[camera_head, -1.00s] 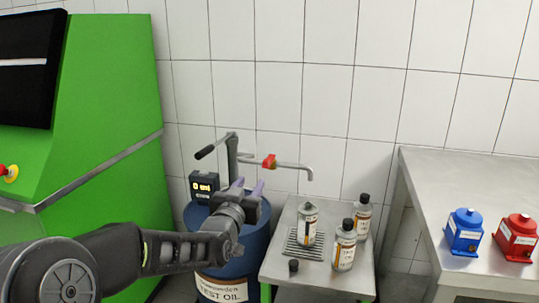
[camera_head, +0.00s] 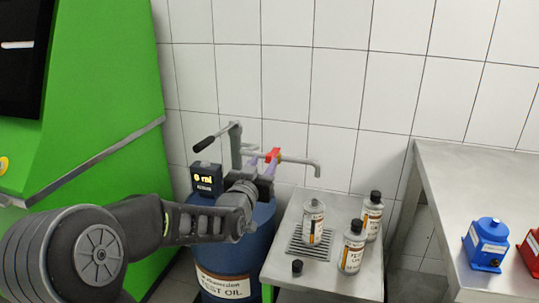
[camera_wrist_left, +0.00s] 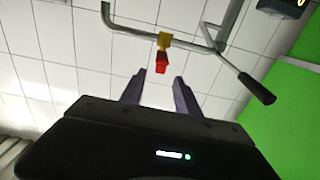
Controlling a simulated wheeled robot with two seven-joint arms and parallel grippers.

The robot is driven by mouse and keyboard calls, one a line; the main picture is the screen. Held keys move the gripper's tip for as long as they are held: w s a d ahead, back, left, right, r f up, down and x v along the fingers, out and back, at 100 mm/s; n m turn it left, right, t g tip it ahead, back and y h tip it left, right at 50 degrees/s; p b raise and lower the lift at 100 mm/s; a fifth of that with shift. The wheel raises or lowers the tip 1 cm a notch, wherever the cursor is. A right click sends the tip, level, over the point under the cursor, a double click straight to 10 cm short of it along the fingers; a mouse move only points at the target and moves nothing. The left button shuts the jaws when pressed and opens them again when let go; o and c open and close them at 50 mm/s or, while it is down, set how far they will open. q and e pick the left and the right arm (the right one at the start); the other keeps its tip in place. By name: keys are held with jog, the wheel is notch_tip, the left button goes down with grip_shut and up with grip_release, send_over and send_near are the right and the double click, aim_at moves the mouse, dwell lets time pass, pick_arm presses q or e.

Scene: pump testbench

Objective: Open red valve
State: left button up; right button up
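The red valve (camera_head: 273,154) sits on the grey pipe with the spout above the blue oil drum (camera_head: 262,235). In the left wrist view the red valve handle (camera_wrist_left: 161,62) hangs from a yellow fitting on the pipe, just beyond the fingertips and between their lines. My left gripper (camera_head: 263,163) is open, with its two purple-grey fingers apart and pointing at the valve; the fingers also show in the left wrist view (camera_wrist_left: 154,84). I cannot tell whether a finger touches the handle. My right gripper is out of view.
A small metal table (camera_head: 330,278) holds several bottles, one of them (camera_head: 312,222) on a grate under the spout, and a black cap (camera_head: 297,267). A pump lever (camera_head: 205,144) and a counter display (camera_head: 207,180) are left of the valve. A workbench (camera_head: 450,170) stands at right.

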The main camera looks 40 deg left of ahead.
aim_at(268, 157)
pick_arm(q)
jog(key=x, duration=0.6)
jog(key=shift+w+a+p, duration=0.1)
jog(key=shift+p, duration=0.2)
grip_shut()
dwell(1.1)
